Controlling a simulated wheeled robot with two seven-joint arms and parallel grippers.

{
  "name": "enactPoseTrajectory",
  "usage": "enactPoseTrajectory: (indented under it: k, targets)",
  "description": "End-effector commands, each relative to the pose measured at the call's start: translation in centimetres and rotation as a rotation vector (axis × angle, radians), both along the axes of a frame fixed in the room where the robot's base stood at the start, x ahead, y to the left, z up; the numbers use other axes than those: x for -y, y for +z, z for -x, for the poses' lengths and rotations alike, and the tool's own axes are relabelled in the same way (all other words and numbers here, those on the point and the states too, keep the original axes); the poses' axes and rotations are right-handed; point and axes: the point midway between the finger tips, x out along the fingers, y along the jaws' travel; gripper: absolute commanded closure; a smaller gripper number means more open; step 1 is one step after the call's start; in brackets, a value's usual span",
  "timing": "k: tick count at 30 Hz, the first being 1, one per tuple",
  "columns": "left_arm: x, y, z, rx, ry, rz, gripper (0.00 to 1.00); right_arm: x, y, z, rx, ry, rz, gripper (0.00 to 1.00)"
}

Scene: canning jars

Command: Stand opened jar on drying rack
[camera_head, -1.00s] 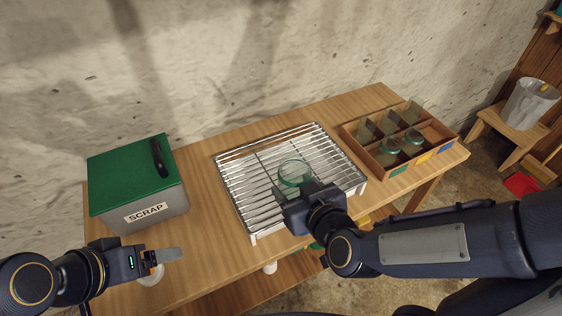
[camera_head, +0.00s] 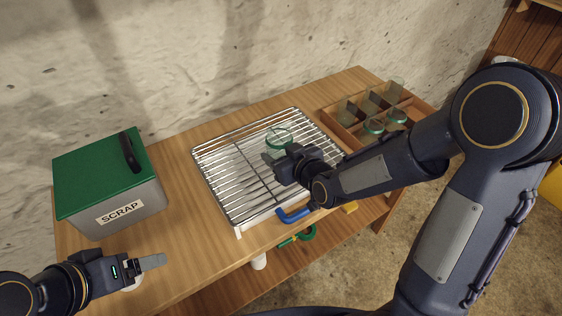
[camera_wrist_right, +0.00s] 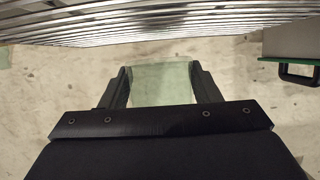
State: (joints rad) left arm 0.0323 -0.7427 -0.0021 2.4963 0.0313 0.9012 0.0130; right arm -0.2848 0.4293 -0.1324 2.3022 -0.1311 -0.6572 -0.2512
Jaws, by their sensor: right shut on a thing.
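A clear, green-tinted glass jar (camera_head: 277,143) is in my right gripper (camera_head: 277,157), over the right part of the metal drying rack (camera_head: 222,172). The right wrist view shows both fingers closed on the sides of the jar (camera_wrist_right: 162,83). In that view, the rack (camera_wrist_right: 140,30) lies across the top, and wall shows between its bars and the jar, so the jar looks held above the bars. The jar looks upright, but its mouth is hard to make out. My left gripper (camera_head: 152,262) is over the left front of the table, seen side-on.
A grey SCRAP bin (camera_head: 130,207) with a green lid stands left of the rack. A divided wooden crate (camera_head: 345,133) with green-topped jars (camera_head: 373,126) stands to the right. Blue (camera_head: 293,215) and green (camera_head: 308,233) handled tools show at the table's front edge. Bare wood lies between bin and rack.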

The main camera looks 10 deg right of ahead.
Motion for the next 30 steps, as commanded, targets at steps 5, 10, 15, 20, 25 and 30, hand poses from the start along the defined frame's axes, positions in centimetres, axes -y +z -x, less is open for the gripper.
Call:
enactPoseTrajectory:
  k: [5, 10, 15, 20, 25, 30]
  targets:
    - [0.0, -0.4, 0.0, 0.000, 0.000, 0.000, 0.20, 0.0, -2.8, -0.1, -0.004, 0.000, 0.001, 0.80]
    - [0.0, -0.4, 0.0, 0.000, 0.000, 0.000, 0.20, 0.1, -3.2, -0.1, 0.001, -0.001, -0.001, 0.80]
    - [0.0, -0.5, 0.0, 0.000, 0.000, 0.000, 0.20, 0.1, -3.2, -0.1, 0.001, -0.001, -0.001, 0.80]
    - [0.0, -1.1, 0.0, 0.000, 0.000, 0.000, 0.20, 0.0, -3.6, -0.1, 0.002, -0.001, -0.001, 0.80]
    - [0.0, -0.8, 0.0, 0.000, 0.000, 0.000, 0.20, 0.0, -3.4, -0.1, 0.000, -0.001, 0.000, 0.22]
    - [0.0, -0.8, 0.0, 0.000, 0.000, 0.000, 0.20, 0.0, -3.4, -0.1, -0.001, -0.001, 0.000, 0.22]
